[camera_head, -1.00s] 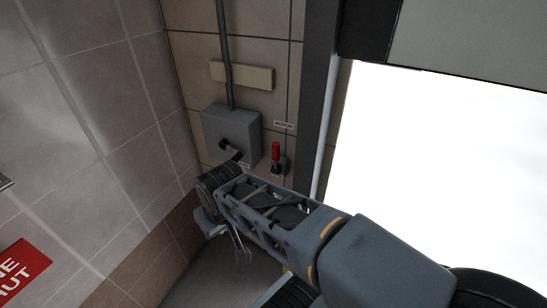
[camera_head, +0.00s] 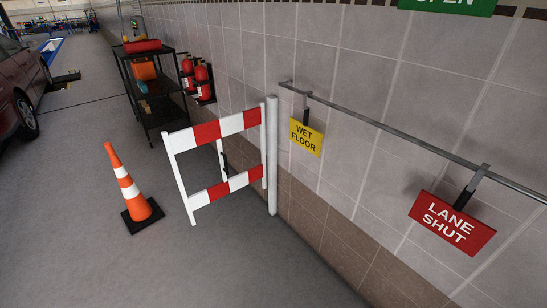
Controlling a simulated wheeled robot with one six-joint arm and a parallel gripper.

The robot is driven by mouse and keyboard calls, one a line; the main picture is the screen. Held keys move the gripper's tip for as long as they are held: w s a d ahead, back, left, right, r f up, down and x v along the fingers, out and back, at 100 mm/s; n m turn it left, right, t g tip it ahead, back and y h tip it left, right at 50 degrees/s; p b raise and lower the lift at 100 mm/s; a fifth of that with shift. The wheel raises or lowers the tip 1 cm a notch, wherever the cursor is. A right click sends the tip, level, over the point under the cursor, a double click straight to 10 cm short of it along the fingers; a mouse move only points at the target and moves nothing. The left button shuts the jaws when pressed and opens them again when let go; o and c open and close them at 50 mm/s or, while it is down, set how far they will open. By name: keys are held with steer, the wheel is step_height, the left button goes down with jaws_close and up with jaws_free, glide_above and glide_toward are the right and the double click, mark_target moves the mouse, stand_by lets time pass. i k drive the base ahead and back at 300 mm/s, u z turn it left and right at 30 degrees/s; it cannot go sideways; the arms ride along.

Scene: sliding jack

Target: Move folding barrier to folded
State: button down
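The folding barrier (camera_head: 207,133) is a white frame with red and white striped boards at top and bottom. It stands out from the tiled wall into the floor area, its right end beside a white post (camera_head: 272,155) close to the wall. A dark part, perhaps a latch or handle, shows on an inner upright at its middle. My gripper is not in the current head view, so its state is hidden.
An orange cone (camera_head: 130,190) stands left of the barrier. A black shelf cart (camera_head: 157,90) and red fire extinguishers (camera_head: 203,80) are behind it. A wall rail (camera_head: 400,136) carries a yellow sign (camera_head: 305,137) and a red sign (camera_head: 452,222). The floor in front is clear.

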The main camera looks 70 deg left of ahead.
mark_target(179, 141)
steer(key=u, duration=2.7)
steer(key=i, duration=1.85)
steer(key=u, duration=0.9)
steer(key=i, duration=0.5)
steer(key=u, duration=0.3)
